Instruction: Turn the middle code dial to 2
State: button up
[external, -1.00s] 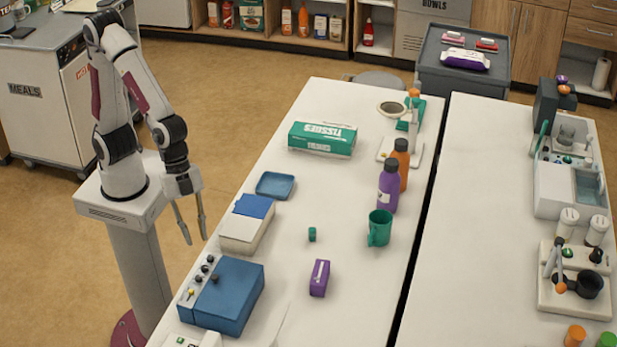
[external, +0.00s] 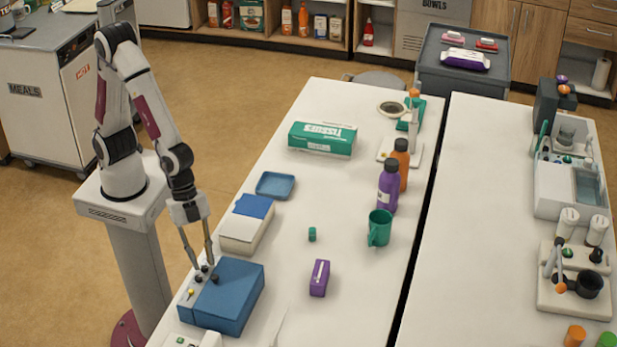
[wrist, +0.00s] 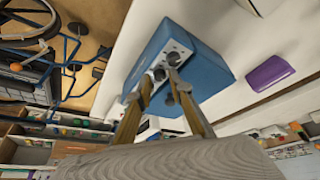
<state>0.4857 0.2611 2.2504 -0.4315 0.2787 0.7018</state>
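A blue box (external: 235,300) stands at the near left of the white table. Its pale left-hand face carries a row of small black code dials (external: 198,279) and a small yellow part (external: 191,292). My gripper (external: 203,267) points down at this face, its two fingers apart. In the wrist view, my gripper (wrist: 160,76) has its tips close on either side of one dark dial (wrist: 160,73), and another dial (wrist: 173,58) lies just beyond. The fingers partly hide the row. I cannot tell whether they touch the dial, and its numbers are too small to read.
A black knob (external: 214,279) is on the box top, close to the right finger. A white box with a blue lid (external: 246,228) stands just behind. A purple box (external: 319,278) and small green cylinder (external: 312,234) lie right, with clear table between.

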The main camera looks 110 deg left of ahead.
jog(key=shift+d+f, duration=0.1)
jog(key=shift+f, duration=0.2)
grip_shut()
jog(key=shift+w, duration=0.1)
jog(key=shift+w+m+g+h, duration=0.15)
jog(key=shift+m+g+h, duration=0.25)
jog(key=shift+m, duration=1.2)
jog(key=shift+m+g, duration=0.3)
jog(key=shift+m, duration=0.3)
jog(key=shift+w+m+g+h, duration=0.15)
jog(key=shift+m+g, duration=0.3)
jog(key=shift+m, duration=0.65)
jog(key=shift+w+m+g+h, duration=0.15)
jog(key=shift+m+g, duration=0.3)
jog(key=shift+m, duration=0.65)
